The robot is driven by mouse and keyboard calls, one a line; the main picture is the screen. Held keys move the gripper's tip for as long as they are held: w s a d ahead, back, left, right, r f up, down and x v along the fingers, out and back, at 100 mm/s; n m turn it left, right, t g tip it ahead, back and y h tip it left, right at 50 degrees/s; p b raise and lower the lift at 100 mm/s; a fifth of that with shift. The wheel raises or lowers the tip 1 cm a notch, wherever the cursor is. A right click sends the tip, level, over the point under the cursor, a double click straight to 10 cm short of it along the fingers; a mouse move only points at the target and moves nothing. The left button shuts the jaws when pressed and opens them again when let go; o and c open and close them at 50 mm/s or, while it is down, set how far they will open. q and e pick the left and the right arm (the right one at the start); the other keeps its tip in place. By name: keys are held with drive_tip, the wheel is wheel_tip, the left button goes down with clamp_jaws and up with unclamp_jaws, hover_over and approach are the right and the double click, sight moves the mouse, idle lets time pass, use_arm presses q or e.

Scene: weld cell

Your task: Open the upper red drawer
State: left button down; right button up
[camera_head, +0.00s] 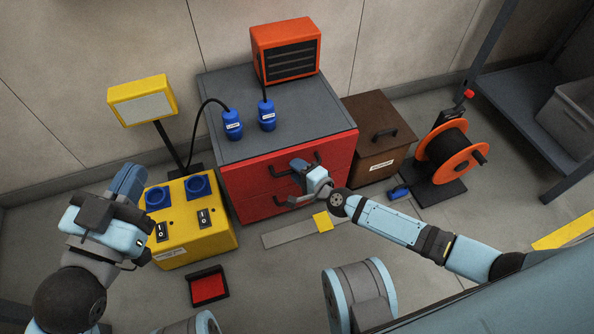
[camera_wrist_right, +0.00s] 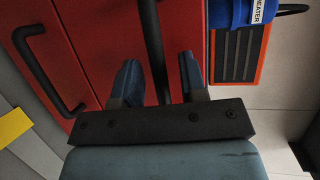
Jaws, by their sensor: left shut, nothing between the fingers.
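The red drawer cabinet (camera_head: 246,180) stands against the wall, with an upper and a lower red drawer front and dark bar handles. The drawers look shut. My right gripper (camera_head: 302,166) is at the upper drawer's handle (camera_head: 276,172). In the right wrist view its fingers (camera_wrist_right: 159,82) are open on either side of the upper handle bar (camera_wrist_right: 153,40), with a visible gap on each side. The lower handle (camera_wrist_right: 45,75) is left of it there. My left gripper (camera_head: 130,180) is shut and empty, over the left side of the yellow box.
The yellow box (camera_head: 207,236) with blue sockets stands left of the cabinet. A brown box (camera_head: 381,155) and an orange reel (camera_head: 452,155) stand to the right. An orange heater (camera_head: 286,50) and two blue connectors (camera_head: 232,126) sit on the cabinet top. A red tray (camera_head: 207,286) lies on the floor.

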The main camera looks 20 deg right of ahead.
drive_tip(key=shift+w+a, duration=0.1)
drive_tip(key=shift+w, duration=0.15)
